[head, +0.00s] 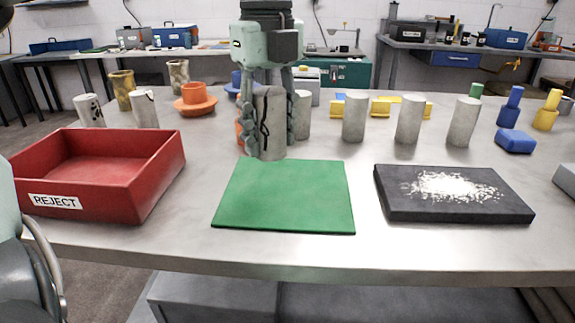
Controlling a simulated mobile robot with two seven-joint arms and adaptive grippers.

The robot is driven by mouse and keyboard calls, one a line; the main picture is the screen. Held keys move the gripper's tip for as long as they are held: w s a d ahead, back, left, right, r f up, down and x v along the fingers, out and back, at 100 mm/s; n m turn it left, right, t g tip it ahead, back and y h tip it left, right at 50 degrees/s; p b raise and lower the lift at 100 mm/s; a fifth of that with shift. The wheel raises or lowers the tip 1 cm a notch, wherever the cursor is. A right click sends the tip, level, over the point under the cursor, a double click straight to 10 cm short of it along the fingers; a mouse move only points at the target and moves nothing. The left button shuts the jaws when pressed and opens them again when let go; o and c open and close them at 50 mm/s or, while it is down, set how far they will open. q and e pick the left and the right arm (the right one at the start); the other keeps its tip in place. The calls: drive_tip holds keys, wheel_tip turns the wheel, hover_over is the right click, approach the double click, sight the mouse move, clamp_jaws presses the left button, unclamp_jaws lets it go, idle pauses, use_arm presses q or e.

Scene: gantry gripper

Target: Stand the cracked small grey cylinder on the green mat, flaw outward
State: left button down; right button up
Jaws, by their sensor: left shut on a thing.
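My left gripper (267,105) comes down from above, fingers pointing down, shut on a grey cylinder (271,124). The cylinder is upright, and a dark jagged crack runs down the side facing me. The fingers cover its left and right sides. Its lower end shows just behind the back edge of the green mat (284,196); I cannot tell whether it touches the table or hangs slightly above. The mat lies flat and bare. My right gripper is not in view.
A red REJECT tray (150,185) stands left of the mat; a dark slab with white powder (395,205) lies right. Plain grey cylinders (355,117) stand behind. Marked cylinders (145,108) and an orange part (196,100) stand back left. Blue and yellow parts (515,141) are at right.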

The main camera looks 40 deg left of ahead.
sight(287, 187)
use_arm(q)
drive_tip(key=shift+w+d+f, duration=0.3)
drive_tip(key=shift+d+f, duration=0.1)
drive_tip(key=shift+d, duration=0.25)
drive_tip(key=shift+w+d+f, duration=0.3)
drive_tip(key=shift+d+f, duration=0.1)
drive_tip(key=shift+d, duration=0.2)
drive_tip(key=shift+f, duration=1.95)
drive_tip(key=c, duration=0.9)
unclamp_jaws()
drive_tip(key=shift+f, duration=0.15)
drive_tip(key=shift+o, duration=0.2)
wheel_tip(287, 187, up, 12)
